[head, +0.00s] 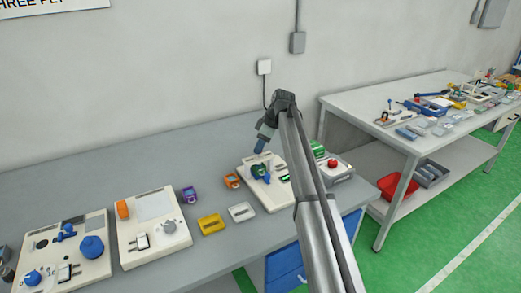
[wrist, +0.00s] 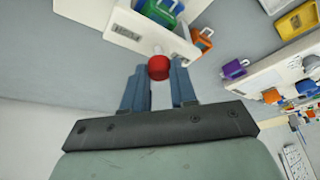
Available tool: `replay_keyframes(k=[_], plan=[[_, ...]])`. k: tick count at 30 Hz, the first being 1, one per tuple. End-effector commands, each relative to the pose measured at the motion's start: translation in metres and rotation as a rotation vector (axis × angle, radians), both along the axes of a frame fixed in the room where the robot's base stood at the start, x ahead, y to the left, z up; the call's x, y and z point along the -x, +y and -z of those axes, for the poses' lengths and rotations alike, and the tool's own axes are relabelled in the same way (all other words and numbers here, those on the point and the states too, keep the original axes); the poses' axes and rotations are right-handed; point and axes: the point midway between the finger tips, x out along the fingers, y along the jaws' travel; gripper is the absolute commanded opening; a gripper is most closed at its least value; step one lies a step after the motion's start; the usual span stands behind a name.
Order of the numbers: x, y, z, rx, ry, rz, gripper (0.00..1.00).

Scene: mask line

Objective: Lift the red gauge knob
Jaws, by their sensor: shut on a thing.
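The red gauge knob (wrist: 159,67) shows in the wrist view between the tips of my gripper's (wrist: 159,80) blue fingers. My gripper is shut on it. In the head view my gripper (head: 260,148) points down over the right-hand white panel (head: 271,203). The knob cannot be made out in the head view. The panel's edge (wrist: 135,27) shows beyond the fingertips in the wrist view. I cannot tell how far the knob is from the panel.
A green part sits on the panel (head: 258,170). An orange piece (head: 232,180), a white piece (head: 241,212) and a yellow piece (head: 210,223) lie to its left. A grey box with a red button (head: 332,163) stands to its right. The back of the bench is clear.

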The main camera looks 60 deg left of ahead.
Motion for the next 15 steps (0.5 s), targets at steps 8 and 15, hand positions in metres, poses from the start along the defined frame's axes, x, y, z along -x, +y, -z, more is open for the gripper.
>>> replay_keyframes(k=[8, 15], plan=[[-0.0001, 0.0006, -0.0082, -0.004, -0.001, 0.000, 0.00], [-0.0002, 0.0005, -0.0075, -0.003, 0.000, 0.000, 0.47]])
